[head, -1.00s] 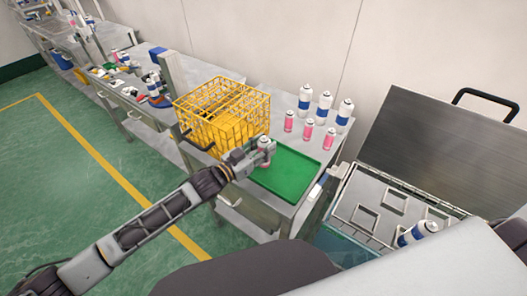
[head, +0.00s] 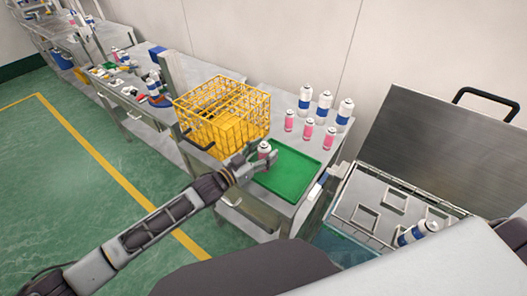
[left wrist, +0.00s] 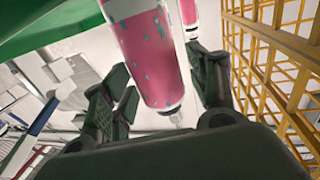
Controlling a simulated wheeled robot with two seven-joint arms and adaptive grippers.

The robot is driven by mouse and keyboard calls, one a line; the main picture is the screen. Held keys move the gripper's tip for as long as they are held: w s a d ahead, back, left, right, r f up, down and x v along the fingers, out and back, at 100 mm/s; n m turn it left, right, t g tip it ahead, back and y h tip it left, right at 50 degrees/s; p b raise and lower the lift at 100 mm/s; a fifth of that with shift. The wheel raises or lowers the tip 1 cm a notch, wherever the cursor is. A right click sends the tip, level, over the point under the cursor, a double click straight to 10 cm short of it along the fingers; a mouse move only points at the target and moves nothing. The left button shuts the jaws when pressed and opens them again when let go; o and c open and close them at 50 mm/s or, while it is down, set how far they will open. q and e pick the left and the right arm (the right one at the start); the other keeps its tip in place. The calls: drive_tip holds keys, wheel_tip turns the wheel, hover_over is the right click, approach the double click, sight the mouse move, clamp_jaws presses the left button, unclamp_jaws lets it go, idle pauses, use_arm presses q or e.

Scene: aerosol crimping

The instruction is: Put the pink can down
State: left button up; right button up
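The pink can (head: 264,152) stands upright at the back left corner of the green tray (head: 290,176), its lower part partly hidden by my left gripper. My left gripper (head: 256,161) is just to the left and in front of it. In the left wrist view the pink can (left wrist: 152,55) shows large between the two spread fingers (left wrist: 168,95), with a visible gap on the right finger's side. I cannot tell whether the left finger touches it. My right gripper is not in view.
The yellow wire basket (head: 222,115) stands close behind and left of the can. Several pink cans (head: 308,128) and white-blue cans (head: 324,105) stand behind the tray. An open metal box (head: 375,205) is at the right. Most of the tray is bare.

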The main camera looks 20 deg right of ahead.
sight(259, 154)
use_arm(q)
drive_tip(key=shift+r, duration=0.2)
drive_tip(key=shift+a+f, duration=0.1)
drive_tip(key=shift+a, duration=0.1)
drive_tip(key=shift+v, duration=5.8)
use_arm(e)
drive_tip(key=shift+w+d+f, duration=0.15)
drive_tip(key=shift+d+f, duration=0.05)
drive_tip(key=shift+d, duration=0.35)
